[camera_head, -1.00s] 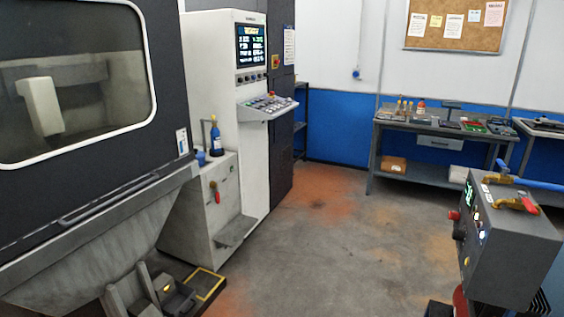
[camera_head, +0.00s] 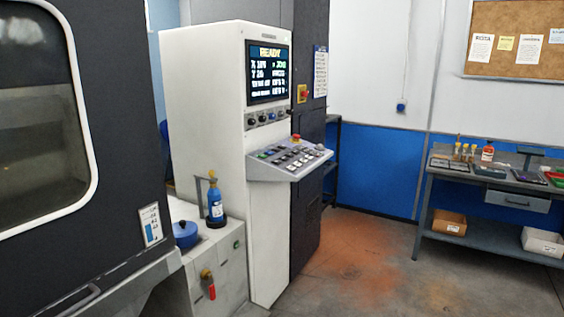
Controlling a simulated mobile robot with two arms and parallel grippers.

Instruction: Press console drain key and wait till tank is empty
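The console (camera_head: 215,110) is a tall white cabinet in the middle left of the head view. Its screen (camera_head: 268,72) is lit and has "READY" at the top. A sloped key panel (camera_head: 290,158) juts out below it with several keys and a red button (camera_head: 296,138). Which key is the drain key is too small to read. A low pale tank unit (camera_head: 215,268) stands at the console's left, with a red-handled valve (camera_head: 209,284) on its front. The liquid inside is not visible. Neither gripper is in view.
A dark machine with a window (camera_head: 40,100) fills the left side. A blue bottle (camera_head: 215,202) and a blue cap (camera_head: 185,233) sit on the tank unit. A workbench (camera_head: 480,185) stands at the right wall. The floor (camera_head: 370,280) before the console is clear.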

